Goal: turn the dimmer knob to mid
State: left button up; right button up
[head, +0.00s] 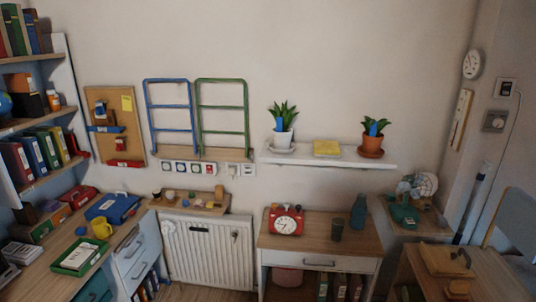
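A row of several small white square plates with round dark centres (182,167) runs along the wall under the blue and green racks. On the right wall a grey square plate with a rounded middle (494,121) sits below a small socket-like plate (505,88). Either could carry the dimmer knob; I cannot tell which, and no knob setting can be read at this size. Neither of my grippers is in view.
A white radiator (208,262) stands below the wall plates. A desk on the left holds a blue case (113,207) and yellow mug (102,228). A cabinet (335,232) carries a red clock (286,220). A wooden table (495,285) and blue-grey chair (516,222) stand at right.

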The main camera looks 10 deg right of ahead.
aim_at(497, 122)
jog(key=i+z, duration=0.3)
jog(key=z, duration=0.15)
jog(key=i+z, duration=0.25)
jog(key=z, duration=0.2)
jog(key=i+j+z, duration=0.25)
jog(key=z, duration=0.15)
jog(key=i+j+z, duration=0.25)
jog(key=z, duration=0.2)
